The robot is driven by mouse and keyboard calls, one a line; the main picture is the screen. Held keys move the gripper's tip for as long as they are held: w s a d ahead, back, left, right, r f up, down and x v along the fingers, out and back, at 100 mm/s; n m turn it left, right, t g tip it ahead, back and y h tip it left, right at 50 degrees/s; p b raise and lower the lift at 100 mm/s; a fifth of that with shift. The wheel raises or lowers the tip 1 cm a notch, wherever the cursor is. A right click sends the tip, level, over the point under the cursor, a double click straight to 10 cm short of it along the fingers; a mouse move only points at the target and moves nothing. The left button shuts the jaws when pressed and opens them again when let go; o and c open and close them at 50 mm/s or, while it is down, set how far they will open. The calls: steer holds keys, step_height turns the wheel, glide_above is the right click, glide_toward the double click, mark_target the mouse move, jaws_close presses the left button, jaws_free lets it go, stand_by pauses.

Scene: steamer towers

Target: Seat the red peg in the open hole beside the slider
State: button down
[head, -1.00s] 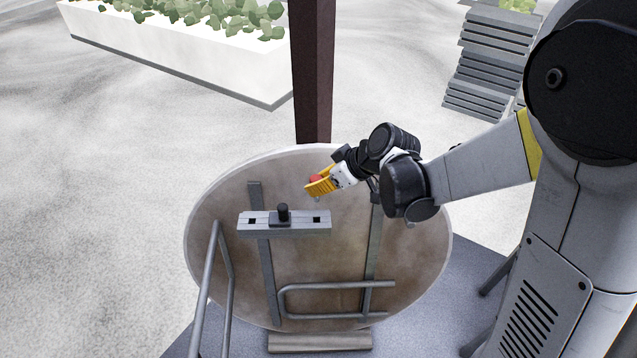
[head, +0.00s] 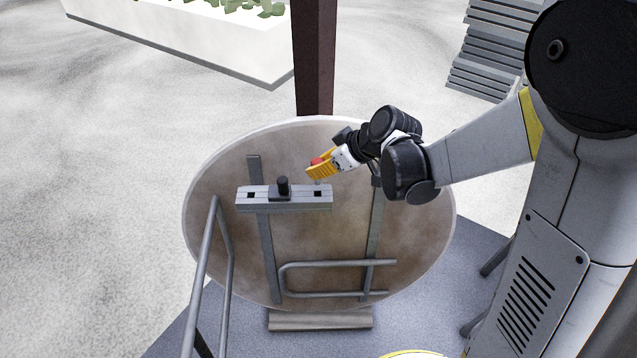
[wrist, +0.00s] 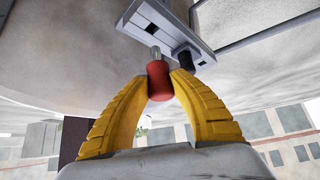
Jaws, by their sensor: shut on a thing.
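A grey bar (head: 300,203) has a dark square hole near each end, with a slider (head: 279,196) and its black knob (head: 283,183) between them. My gripper (head: 318,169), with yellow fingers, is shut on the red peg (head: 317,161). In the wrist view the red peg (wrist: 158,82) sits between the fingertips, its metal tip (wrist: 155,53) towards the bar. In the head view the tip shows just behind the right hole (head: 318,194). The wrist view shows a dark hole (wrist: 150,28) and the knob (wrist: 187,60). I cannot tell whether the tip touches the bar.
The bar lies across rails over a round brown table (head: 225,240). A bent metal handle (head: 335,263) and a tall rail (head: 204,265) stand nearer. A dark post (head: 314,60) rises behind the table, with a white planter (head: 180,40) at the back left.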

steer(key=shift+f, duration=0.1)
steer(key=shift+f+b, duration=1.65)
steer(key=shift+f+b, duration=1.65)
steer(key=shift+f, duration=0.15)
stand_by(1.0)
steer(key=c, duration=1.1)
jaws_free()
steer(key=shift+c, duration=0.2)
steer(key=shift+r, duration=0.1)
steer(key=v, duration=1.2)
